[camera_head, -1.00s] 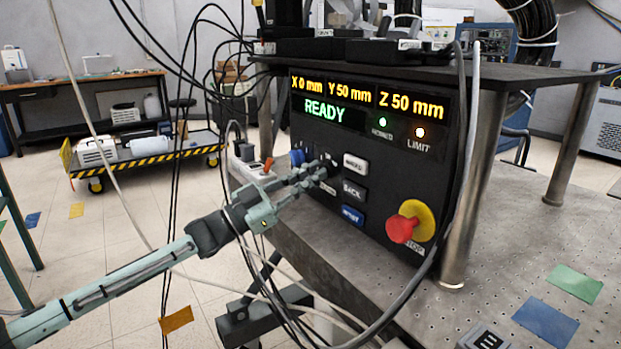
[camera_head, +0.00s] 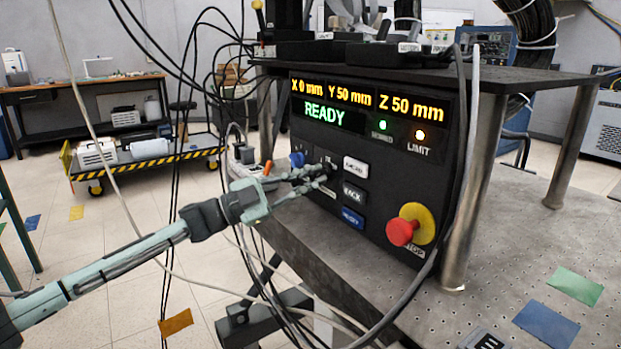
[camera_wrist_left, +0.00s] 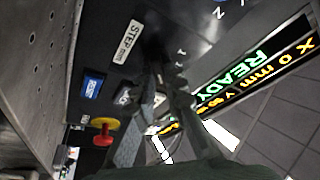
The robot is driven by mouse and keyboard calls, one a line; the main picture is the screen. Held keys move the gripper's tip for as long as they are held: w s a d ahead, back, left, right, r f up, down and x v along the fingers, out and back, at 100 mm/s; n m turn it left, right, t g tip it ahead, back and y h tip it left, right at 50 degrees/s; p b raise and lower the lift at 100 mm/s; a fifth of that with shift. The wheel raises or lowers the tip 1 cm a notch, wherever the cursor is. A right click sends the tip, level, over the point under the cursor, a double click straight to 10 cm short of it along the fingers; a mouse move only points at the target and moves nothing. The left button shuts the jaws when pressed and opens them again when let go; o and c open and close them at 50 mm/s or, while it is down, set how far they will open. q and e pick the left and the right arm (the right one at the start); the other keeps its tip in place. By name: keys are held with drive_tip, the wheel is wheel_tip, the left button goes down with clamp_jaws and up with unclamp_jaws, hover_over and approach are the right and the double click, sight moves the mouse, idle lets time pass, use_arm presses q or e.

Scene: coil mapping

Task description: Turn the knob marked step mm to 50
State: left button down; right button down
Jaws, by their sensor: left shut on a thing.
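The black control panel (camera_head: 375,240) has a dark knob (camera_head: 329,168) on its left half, mostly hidden by my left gripper (camera_head: 322,176). My left gripper is shut on this knob, with its fingers reaching in from the left. In the left wrist view the fingers (camera_wrist_left: 168,88) meet the dark knob area next to a white label reading STEP mm (camera_wrist_left: 122,42). The knob's pointer and most scale marks are hidden or too dark to read, so I cannot tell its setting. The display (camera_head: 330,112) reads X 0 mm, Y 50 mm, Z 50 mm and READY.
A white button (camera_head: 355,167), a black BACK button (camera_head: 353,193) and a blue button (camera_head: 352,217) are close on the right. A red stop button (camera_head: 402,231) is lower right. Loose cables hang around my arm.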

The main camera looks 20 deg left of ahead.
use_arm(q)
drive_tip(key=c, duration=1.6)
unclamp_jaws()
drive_tip(key=shift+s+a, duration=0.1)
drive_tip(key=v, duration=1.1)
drive_tip(key=shift+s+a+f, duration=0.2)
drive_tip(key=shift+s+a, duration=0.05)
drive_tip(key=shift+a, duration=0.05)
